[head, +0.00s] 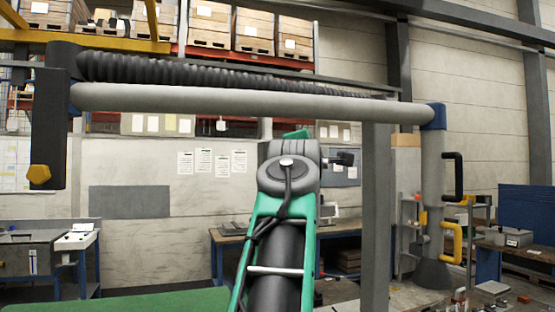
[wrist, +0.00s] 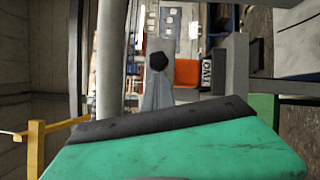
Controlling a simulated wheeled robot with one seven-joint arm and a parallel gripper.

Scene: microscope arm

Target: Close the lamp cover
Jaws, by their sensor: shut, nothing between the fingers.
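The white overhead tube (head: 250,101) ends at the right in a vertical grey lamp column (head: 432,170) with a blue joint on top. A dark grey flared hood (head: 433,273) sits at the column's lower end. I cannot tell which part is the cover or how far it is open. A black handle (head: 457,175) and a yellow handle (head: 455,243) stick out of the column's right side. My green arm rises in the middle, left of the column and apart from it in the picture. My gripper (wrist: 170,122) fills the bottom of the wrist view, shut and empty; its fingertips are hard to make out.
A grey upright post (head: 376,220) stands between my arm and the column. A workbench (head: 250,245) is behind my arm, and another bench (head: 55,240) is at the left. A blue panel (head: 528,225) and loose items are at the far right.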

